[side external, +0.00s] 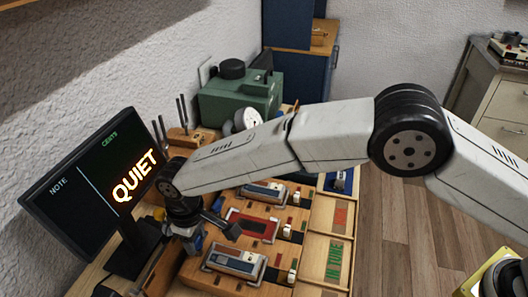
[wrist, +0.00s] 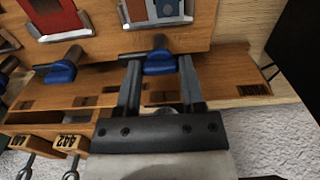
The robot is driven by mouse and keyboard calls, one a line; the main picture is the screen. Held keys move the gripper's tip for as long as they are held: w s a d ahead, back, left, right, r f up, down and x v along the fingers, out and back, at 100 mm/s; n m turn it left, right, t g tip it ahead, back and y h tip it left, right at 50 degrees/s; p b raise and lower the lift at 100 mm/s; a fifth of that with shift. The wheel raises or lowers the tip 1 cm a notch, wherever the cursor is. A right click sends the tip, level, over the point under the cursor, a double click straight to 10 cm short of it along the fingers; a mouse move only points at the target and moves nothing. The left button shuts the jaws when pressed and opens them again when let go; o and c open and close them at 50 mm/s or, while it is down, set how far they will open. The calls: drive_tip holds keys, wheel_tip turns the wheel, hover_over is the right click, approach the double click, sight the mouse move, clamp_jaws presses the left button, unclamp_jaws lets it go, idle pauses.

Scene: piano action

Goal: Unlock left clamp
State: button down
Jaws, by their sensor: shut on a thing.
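In the wrist view, my gripper (wrist: 157,68) has its two dark fingers on either side of a clamp with a blue handle (wrist: 160,62). The gripper is shut on this handle. The clamp sits at the edge of a wooden frame, and its dark stem points toward the top of the picture. A second blue-handled clamp (wrist: 60,70) stands apart to the left. In the side view, my gripper (side external: 205,226) is low at the left end of the wooden frame; its fingertips and the held clamp are hard to make out there.
The wooden frame (side external: 213,278) carries several metal-and-coloured modules (side external: 235,262). A black monitor (side external: 85,205) reading "QUIET" stands close on the left. A green machine (side external: 240,98) is behind.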

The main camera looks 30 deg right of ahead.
idle(0.3)
drive_tip(key=shift+c, duration=2.4)
unclamp_jaws()
drive_tip(key=shift+r, duration=3.95)
